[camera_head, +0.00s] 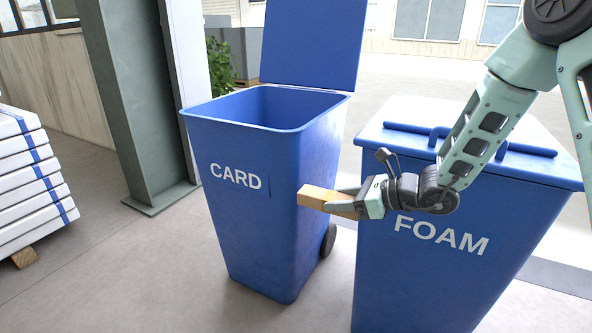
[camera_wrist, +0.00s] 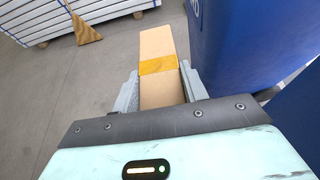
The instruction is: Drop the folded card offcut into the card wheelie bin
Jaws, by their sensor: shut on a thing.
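The card offcut (camera_head: 318,198) is a small brown folded piece, held in my gripper (camera_head: 350,203). In the wrist view the offcut (camera_wrist: 157,50) has a yellow-orange band across it and sits between the two grey fingers of my gripper (camera_wrist: 160,90). The blue card bin (camera_head: 262,200), labelled CARD, stands upright with its lid (camera_head: 313,42) swung up and back, and its mouth is open. The offcut is outside the bin, in front of its right side and lower than the rim in the picture. I cannot tell whether it touches the bin wall. The bin's inner floor is hidden.
A blue FOAM bin (camera_head: 440,270) with a closed lid (camera_head: 470,150) stands close on the right, behind my gripper. A grey-green column (camera_head: 140,110) is behind left. A stack of white strapped boards (camera_head: 30,180) stands at far left. The floor (camera_head: 130,270) in front of the card bin is clear.

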